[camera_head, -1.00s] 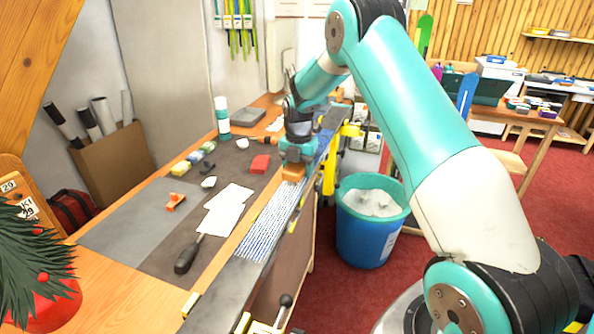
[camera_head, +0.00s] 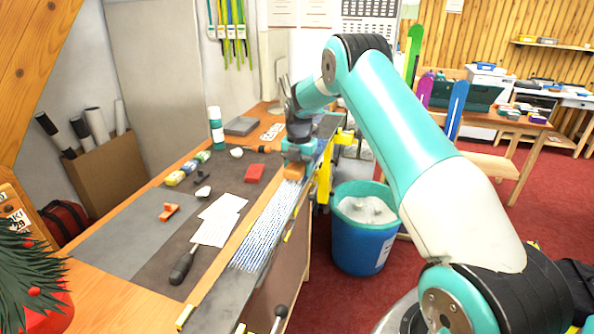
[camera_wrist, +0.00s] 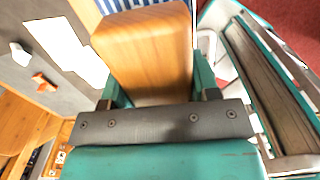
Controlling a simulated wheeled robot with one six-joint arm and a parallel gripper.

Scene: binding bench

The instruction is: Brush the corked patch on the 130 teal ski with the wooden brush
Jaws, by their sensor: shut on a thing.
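A ski lies base up along the bench's front edge, and its patch (camera_head: 266,232) shows fine blue and white stripes. My gripper (camera_head: 297,163) is shut on the wooden brush (camera_head: 295,173), which sits low over the far part of the striped patch. In the wrist view the brush (camera_wrist: 146,50) is a plain wooden block between the jaws, with blue and white stripes beyond its far end. The brush's underside is hidden, so I cannot tell whether it touches the ski. No 130 mark is readable on this ski.
White sheets (camera_head: 218,220), a dark-handled tool (camera_head: 184,264), a red block (camera_head: 255,173) and an orange tool (camera_head: 169,212) lie on the bench mat. A teal-and-white bottle (camera_head: 216,128) stands farther back. A blue bin (camera_head: 359,236) stands on the floor to the right.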

